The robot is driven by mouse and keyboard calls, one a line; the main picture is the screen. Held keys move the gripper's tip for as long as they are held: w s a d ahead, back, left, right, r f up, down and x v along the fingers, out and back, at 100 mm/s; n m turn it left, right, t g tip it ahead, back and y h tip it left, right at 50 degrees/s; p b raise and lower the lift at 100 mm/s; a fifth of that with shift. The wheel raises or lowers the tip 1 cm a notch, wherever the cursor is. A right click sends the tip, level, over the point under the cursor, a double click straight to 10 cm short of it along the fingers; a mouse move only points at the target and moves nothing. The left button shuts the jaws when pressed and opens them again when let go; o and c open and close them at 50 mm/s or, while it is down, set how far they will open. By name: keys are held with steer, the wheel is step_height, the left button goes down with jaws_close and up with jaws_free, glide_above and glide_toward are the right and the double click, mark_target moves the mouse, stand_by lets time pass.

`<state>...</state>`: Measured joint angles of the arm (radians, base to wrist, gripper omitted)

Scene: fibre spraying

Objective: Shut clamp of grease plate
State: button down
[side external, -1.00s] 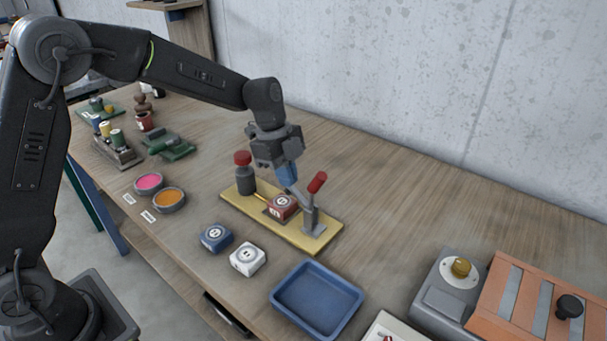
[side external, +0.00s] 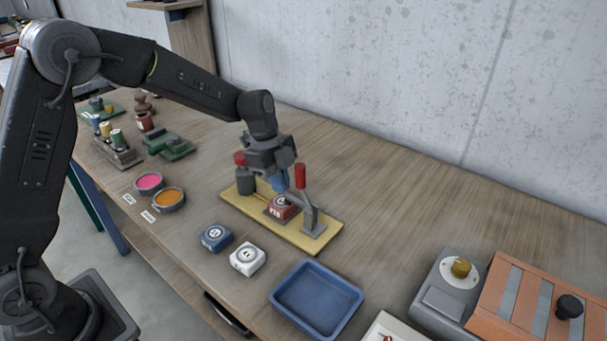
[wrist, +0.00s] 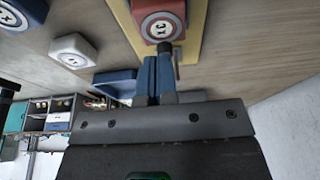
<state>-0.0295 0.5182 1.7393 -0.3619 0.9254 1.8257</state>
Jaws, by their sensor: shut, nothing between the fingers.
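The grease plate (side external: 315,246) is a yellow board on the table, in the middle of the side view. A red block (side external: 283,208) with a round white mark sits on it; it also shows in the wrist view (wrist: 157,20). The clamp (side external: 309,213) is a grey bracket at the plate's right end, with an upright red-tipped handle (side external: 300,176). A grey pot with a red top (side external: 245,180) stands at the plate's left end. My gripper (side external: 284,190) is shut and empty, low over the red block and just left of the clamp handle. Its contact with the handle is unclear.
A blue block (side external: 216,238) and a white block (side external: 248,259) lie in front of the plate. A blue tray (side external: 317,299) stands near the front edge. Pink (side external: 149,182) and orange (side external: 169,198) dishes are at left. The table behind the plate is clear.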

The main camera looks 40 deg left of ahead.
steer(key=shift+r, duration=0.15)
steer(key=shift+r, duration=0.3)
step_height(320, 180, up, 3)
steer(key=shift+f, duration=0.1)
steer(key=a+r, duration=0.7)
steer(key=shift+r, duration=0.2)
steer(key=s+d+r+n+t+y, duration=0.1)
steer(key=s+d+r+n, duration=0.2)
steer(key=s, duration=0.4)
steer(key=s+r+n+t+y, duration=0.1)
steer(key=s+r+n+t, duration=0.15)
steer(key=s+n, duration=0.35)
steer(key=s+f+n+t+y, duration=0.1)
steer(key=s+f+n+t, duration=0.1)
steer(key=s+n, duration=0.7)
steer(key=s, duration=0.3)
steer(key=shift+s+d+f, duration=0.25)
steer(key=shift+s+d, duration=0.1)
steer(key=shift+d, duration=0.05)
